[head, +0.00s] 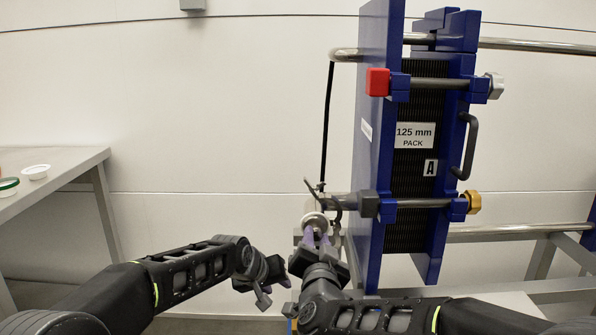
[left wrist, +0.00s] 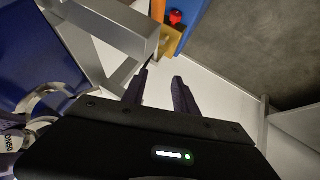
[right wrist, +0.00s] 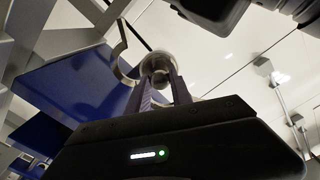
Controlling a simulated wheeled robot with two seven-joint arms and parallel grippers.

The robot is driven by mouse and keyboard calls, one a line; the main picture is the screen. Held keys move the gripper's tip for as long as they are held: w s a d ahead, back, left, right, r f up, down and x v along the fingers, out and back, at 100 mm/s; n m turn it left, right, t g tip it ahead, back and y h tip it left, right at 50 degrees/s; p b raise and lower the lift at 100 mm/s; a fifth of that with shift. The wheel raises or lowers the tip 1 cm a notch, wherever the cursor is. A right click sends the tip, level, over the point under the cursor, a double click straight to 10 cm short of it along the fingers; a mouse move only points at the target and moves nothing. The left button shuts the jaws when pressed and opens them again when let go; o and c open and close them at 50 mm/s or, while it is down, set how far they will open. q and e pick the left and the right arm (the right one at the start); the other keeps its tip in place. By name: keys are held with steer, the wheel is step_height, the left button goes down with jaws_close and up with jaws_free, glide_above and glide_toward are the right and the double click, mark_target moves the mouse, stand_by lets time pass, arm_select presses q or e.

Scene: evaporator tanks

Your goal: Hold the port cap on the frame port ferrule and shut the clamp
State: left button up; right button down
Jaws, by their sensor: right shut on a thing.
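The round metal port cap (head: 313,221) is at the lower left of the blue frame, at the end of a port that sticks out to the left. My right gripper (head: 316,238) is shut on the cap from below; the cap (right wrist: 157,66) also shows between its fingertips in the right wrist view. The clamp (right wrist: 122,50) curves beside the cap and looks open; in the head view its dark arms stand above the cap. Whether the cap sits flush on the ferrule is hidden. My left gripper (left wrist: 160,88) is open and empty, to the lower left of the cap.
The blue plate frame (head: 375,130) stands right of the port, with a black hose (head: 327,120) hanging above it. A bench (head: 60,170) at the far left holds a small white dish (head: 35,171). Open space lies between bench and frame.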

arm_select(q)
steer(key=s+f+g, duration=0.1)
steer(key=s+f, duration=0.2)
steer(key=f, duration=0.6)
steer(key=s+a+f+g, duration=0.1)
steer(key=s+f, duration=0.3)
steer(key=f, duration=0.5)
steer(key=shift+s+a, duration=0.15)
steer(key=shift+s, duration=0.05)
steer(key=shift+f, duration=0.1)
steer(key=shift+c, duration=0.5)
